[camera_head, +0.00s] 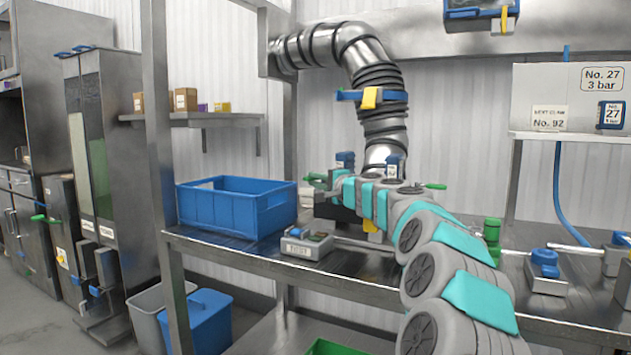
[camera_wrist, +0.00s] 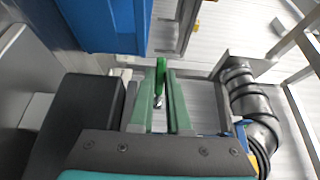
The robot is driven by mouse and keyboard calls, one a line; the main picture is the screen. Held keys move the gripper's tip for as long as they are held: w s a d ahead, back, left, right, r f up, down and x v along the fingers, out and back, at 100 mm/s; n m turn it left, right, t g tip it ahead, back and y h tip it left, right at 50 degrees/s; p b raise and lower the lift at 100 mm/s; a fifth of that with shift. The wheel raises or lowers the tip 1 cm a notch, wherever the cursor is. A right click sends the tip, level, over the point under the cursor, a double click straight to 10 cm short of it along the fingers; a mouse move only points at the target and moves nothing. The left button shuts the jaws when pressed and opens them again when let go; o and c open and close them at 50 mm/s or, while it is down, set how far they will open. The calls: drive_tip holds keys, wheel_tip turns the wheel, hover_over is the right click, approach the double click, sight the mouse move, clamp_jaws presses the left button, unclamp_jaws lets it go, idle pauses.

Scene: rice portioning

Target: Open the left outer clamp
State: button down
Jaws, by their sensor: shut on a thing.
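The left clamp has a green lever (camera_wrist: 160,76) with a metal tip, upright between the two green fingers in the wrist view. My gripper (camera_wrist: 160,98) is shut on this lever. In the head view, my gripper (camera_head: 322,188) is at the left side of the clamped fitting below the metal duct, where a bit of green (camera_head: 315,177) shows. Most of the clamp body is hidden by my wrist and arm. Another green lever (camera_head: 435,186) sticks out to the right of the fitting.
A blue crate (camera_head: 232,212) stands on the steel bench (camera_head: 350,280) to the left. A small grey labelled device (camera_head: 306,245) sits in front. The ribbed metal duct (camera_head: 383,85) comes down behind the gripper and also shows in the wrist view (camera_wrist: 240,92). A green valve (camera_head: 492,232) stands at right.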

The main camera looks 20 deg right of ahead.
drive_tip(key=c, duration=0.9)
unclamp_jaws()
drive_tip(key=shift+h, duration=0.3)
